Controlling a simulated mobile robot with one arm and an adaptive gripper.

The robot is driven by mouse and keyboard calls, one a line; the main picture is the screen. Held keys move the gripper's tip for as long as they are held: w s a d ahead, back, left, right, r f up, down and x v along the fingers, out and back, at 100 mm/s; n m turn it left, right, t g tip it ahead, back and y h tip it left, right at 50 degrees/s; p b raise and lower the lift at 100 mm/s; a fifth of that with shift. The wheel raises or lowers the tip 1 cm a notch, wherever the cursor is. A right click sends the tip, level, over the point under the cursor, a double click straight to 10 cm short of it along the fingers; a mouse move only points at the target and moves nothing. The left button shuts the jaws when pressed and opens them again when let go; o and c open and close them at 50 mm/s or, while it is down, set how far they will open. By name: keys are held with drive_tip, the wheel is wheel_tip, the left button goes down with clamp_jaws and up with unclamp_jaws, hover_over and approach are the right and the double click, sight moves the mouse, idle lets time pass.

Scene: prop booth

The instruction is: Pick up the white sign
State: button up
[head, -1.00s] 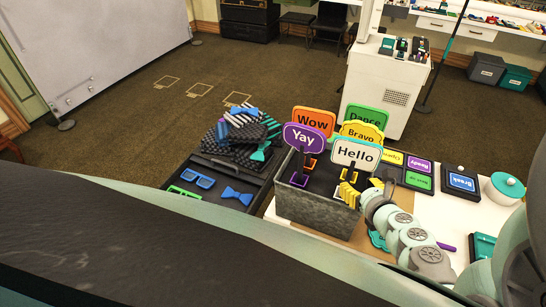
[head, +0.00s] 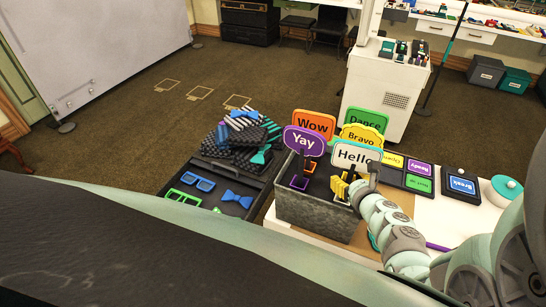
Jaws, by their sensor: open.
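The white sign (head: 356,155) reads "Hello" and has a teal border. It stands upright at the front right of a grey box (head: 312,208) holding several signs. My gripper (head: 352,181) is at the box's right side, just below the sign's board and close to its handle. It is open, small and partly hidden by my arm. I cannot tell whether the fingers are around the handle or touch it.
The purple "Yay" sign (head: 304,142), orange "Wow" sign (head: 313,122), yellow "Bravo" sign (head: 361,134) and green "Dance" sign (head: 366,118) stand close by. A black tray (head: 205,207) with bow ties and glasses is left. A teal-lidded pot (head: 504,191) stands right.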

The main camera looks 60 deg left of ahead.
clamp_jaws()
idle(0.3)
idle(0.3)
